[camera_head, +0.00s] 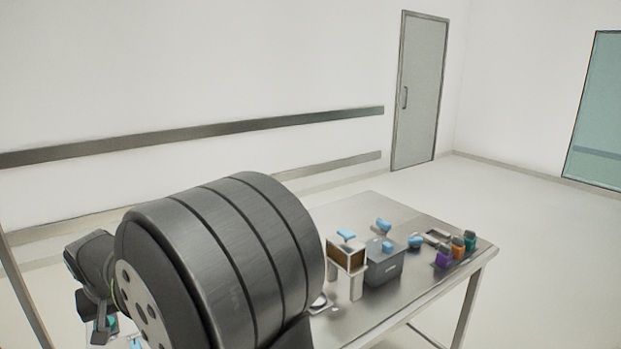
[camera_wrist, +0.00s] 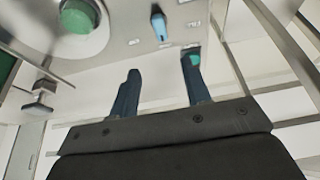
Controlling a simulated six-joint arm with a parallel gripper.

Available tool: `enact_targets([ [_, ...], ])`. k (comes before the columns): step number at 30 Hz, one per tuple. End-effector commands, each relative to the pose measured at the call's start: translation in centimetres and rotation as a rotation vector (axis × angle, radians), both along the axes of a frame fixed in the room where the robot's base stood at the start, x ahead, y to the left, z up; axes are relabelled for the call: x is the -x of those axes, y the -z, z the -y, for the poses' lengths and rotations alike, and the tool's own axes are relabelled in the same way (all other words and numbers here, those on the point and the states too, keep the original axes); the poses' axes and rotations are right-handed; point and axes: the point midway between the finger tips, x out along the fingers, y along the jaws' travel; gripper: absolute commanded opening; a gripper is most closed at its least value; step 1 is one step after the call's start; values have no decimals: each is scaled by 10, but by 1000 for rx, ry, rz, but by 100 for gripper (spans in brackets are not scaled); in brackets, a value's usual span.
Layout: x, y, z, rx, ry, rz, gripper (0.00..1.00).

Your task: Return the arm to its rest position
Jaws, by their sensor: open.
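My gripper (camera_wrist: 160,75) shows in the wrist view with its two dark fingers spread apart and nothing between them. Part of my arm's end shows at the lower left in the head view, beside a large dark arm link, and its fingers are hard to make out there. A light blue object (camera_wrist: 159,25) lies beyond the fingertips in the wrist view, apart from them. In the head view, a dark grey bin (camera_head: 384,270) stands on the metal table (camera_head: 345,325), with a light blue object at its top. My arm link hides the table's left part.
A brown open box (camera_head: 346,255) on pale legs stands beside the bin. Purple (camera_head: 443,259), orange (camera_head: 457,247) and green (camera_head: 470,241) items line the table's right side. A round vessel with green inside (camera_wrist: 79,16) shows in the wrist view. The floor right of the table is clear.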

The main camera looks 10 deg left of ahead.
Motion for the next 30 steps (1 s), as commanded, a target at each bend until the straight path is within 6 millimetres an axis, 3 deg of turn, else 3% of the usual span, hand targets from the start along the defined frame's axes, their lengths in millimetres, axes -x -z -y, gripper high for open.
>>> enact_targets([
  [18, -32, 109, -31, 3, 1, -2, 44],
  [28, -47, 161, -47, 3, 0, -1, 44],
  [30, -48, 162, -47, -1, -21, -1, 44],
])
